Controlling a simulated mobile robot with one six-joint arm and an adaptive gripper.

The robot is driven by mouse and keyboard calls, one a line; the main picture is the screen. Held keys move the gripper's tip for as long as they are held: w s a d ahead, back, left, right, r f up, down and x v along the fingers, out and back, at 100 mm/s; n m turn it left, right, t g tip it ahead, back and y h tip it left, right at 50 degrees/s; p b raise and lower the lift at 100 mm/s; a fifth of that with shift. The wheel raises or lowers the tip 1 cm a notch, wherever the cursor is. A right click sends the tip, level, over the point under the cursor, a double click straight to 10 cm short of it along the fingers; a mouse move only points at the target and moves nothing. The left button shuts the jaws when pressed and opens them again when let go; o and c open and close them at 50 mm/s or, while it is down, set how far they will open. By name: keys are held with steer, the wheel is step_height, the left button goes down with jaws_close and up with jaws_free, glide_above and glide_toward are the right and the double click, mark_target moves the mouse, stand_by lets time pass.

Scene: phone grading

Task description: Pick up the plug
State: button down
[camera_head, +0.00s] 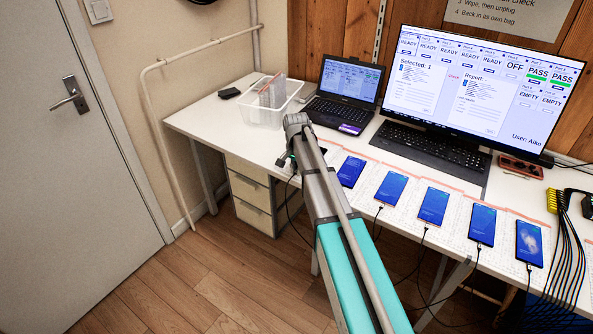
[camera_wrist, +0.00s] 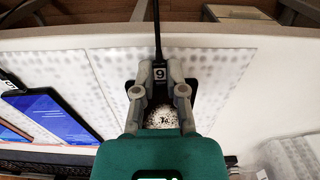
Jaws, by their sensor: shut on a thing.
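The plug (camera_wrist: 161,73) is a small dark connector with a white tag bearing one digit, 6 or 9. A black cable (camera_wrist: 158,30) runs from it over the table's edge. My gripper (camera_wrist: 160,82) is shut on the plug, one finger on each side. A speckled patch shows between the fingers, partly hidden by my gripper's body. In the head view my gripper (camera_head: 294,158) is at the table's front edge, left of the row of phones; the plug cannot be made out there.
Several phones with blue screens, such as the nearest one (camera_head: 351,171), lie on bubble bags along the table (camera_head: 215,115). A clear tub (camera_head: 262,116) stands at the back left. A laptop (camera_head: 345,95), keyboard (camera_head: 430,146) and monitor (camera_head: 480,80) stand behind. Cables hang at the front.

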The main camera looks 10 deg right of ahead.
steer(key=shift+r+p, duration=1.2)
steer(key=shift+r, duration=0.1)
steer(key=s+r+p, duration=1)
steer(key=s, duration=0.4)
steer(key=shift+r+p, duration=0.3)
steer(key=b, duration=0.9)
glide_above(295, 173)
steer(key=s, duration=0.1)
step_height(295, 173, down, 9)
steer(key=shift+r, duration=0.1)
steer(key=shift+w+f, duration=0.4)
steer(key=shift+w, duration=0.2)
steer(key=shift+f+b, duration=0.1)
steer(key=shift+b, duration=0.3)
steer(key=shift+f+b, duration=1.8)
